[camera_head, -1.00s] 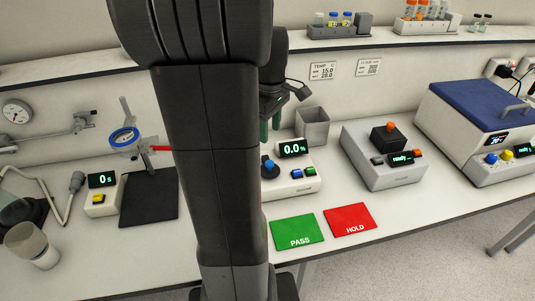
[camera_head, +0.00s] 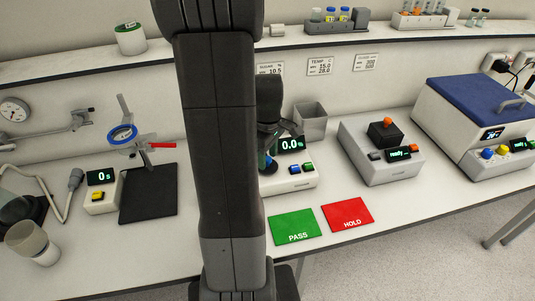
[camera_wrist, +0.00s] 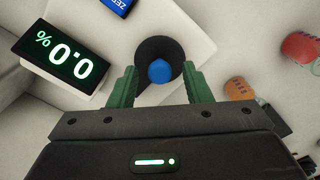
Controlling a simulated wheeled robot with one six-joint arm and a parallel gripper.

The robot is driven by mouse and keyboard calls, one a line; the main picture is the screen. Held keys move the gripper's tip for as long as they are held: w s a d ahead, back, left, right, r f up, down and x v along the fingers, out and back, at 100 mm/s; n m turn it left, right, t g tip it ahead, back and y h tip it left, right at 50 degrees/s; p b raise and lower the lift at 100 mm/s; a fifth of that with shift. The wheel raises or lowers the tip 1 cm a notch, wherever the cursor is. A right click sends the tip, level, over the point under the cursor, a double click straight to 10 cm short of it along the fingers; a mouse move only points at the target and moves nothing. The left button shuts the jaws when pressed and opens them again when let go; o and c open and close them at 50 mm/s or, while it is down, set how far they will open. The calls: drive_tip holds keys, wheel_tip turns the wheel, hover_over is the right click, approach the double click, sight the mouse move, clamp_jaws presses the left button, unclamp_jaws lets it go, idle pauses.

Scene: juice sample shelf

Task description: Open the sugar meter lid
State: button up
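The sugar meter (camera_head: 300,181) is a white box with a display (camera_head: 291,144) reading 0.0 %. It stands on the bench, partly behind my arm. Its round black lid with a blue knob (camera_wrist: 160,71) shows in the wrist view, where the display (camera_wrist: 66,51) also appears. My gripper (camera_wrist: 159,76) is open, with one green finger on each side of the knob over the lid. A gap shows between each finger and the knob. The lid looks closed. In the head view, my gripper hides most of the lid.
A grey open bin (camera_head: 310,121) stands behind the meter. A second device with an orange knob (camera_head: 387,121) is to its right. Green PASS (camera_head: 297,225) and red HOLD (camera_head: 348,215) mats lie in front. A black pad (camera_head: 148,190) lies left of my arm.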

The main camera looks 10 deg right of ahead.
clamp_jaws()
drive_tip(key=a+m, duration=0.1)
drive_tip(key=m+b, duration=0.1)
drive_tip(key=m, duration=0.1)
drive_tip(key=shift+w+a, duration=0.15)
drive_tip(key=shift+a, duration=0.2)
drive_tip(key=m, duration=0.1)
drive_tip(key=a+m, duration=0.1)
drive_tip(key=m, duration=0.1)
drive_tip(key=shift+w+a, duration=0.1)
drive_tip(key=shift+w, duration=0.15)
drive_tip(key=m, duration=0.2)
drive_tip(key=w+a+m, duration=0.1)
drive_tip(key=a+m+b, duration=0.1)
drive_tip(key=m, duration=0.1)
drive_tip(key=shift+w+m, duration=0.3)
drive_tip(key=shift+w, duration=0.1)
drive_tip(key=shift+w+a+r+m, duration=0.1)
drive_tip(key=shift+w+m, duration=0.25)
drive_tip(key=shift+m, duration=0.5)
drive_tip(key=shift+w+a+f+m, duration=0.15)
drive_tip(key=shift+w+m, duration=0.25)
drive_tip(key=shift+m, duration=0.4)
drive_tip(key=shift+w+a+r+m, duration=0.15)
drive_tip(key=shift+w+m, duration=0.2)
drive_tip(key=shift+m, duration=0.5)
